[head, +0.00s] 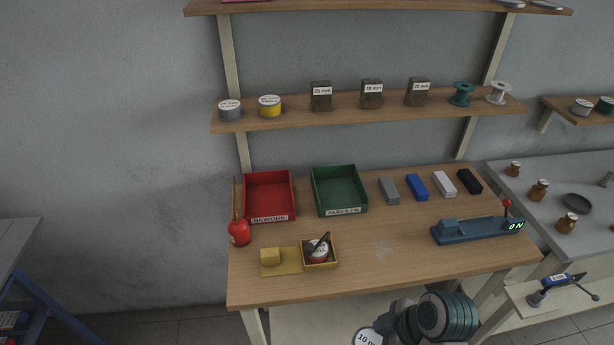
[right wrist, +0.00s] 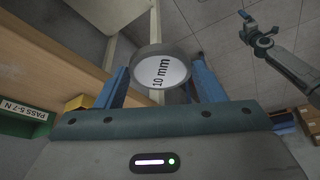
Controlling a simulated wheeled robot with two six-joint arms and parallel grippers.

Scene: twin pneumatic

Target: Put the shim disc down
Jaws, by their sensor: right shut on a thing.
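The shim disc (right wrist: 162,74) is a round grey disc with a white face reading "10 mm". In the right wrist view it sits between the two blue fingers of my right gripper (right wrist: 160,80), which is shut on it. In the head view the disc (head: 366,338) is partly cut off at the bottom edge. My right gripper (head: 385,332) is there beside it, in front of and below the bench's front edge, clear of the bench top. What looks like my left arm and gripper (right wrist: 260,30) shows small at the upper right of the right wrist view; its jaws are unclear.
The wooden bench (head: 300,287) holds a red REWORK tray (head: 270,218), a green PASS tray (head: 340,211), a yellow fixture (head: 282,269) with a round container, several coloured blocks and a blue ON device (head: 470,232). The middle right of the bench top is clear. A shelf (head: 350,106) hangs above.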

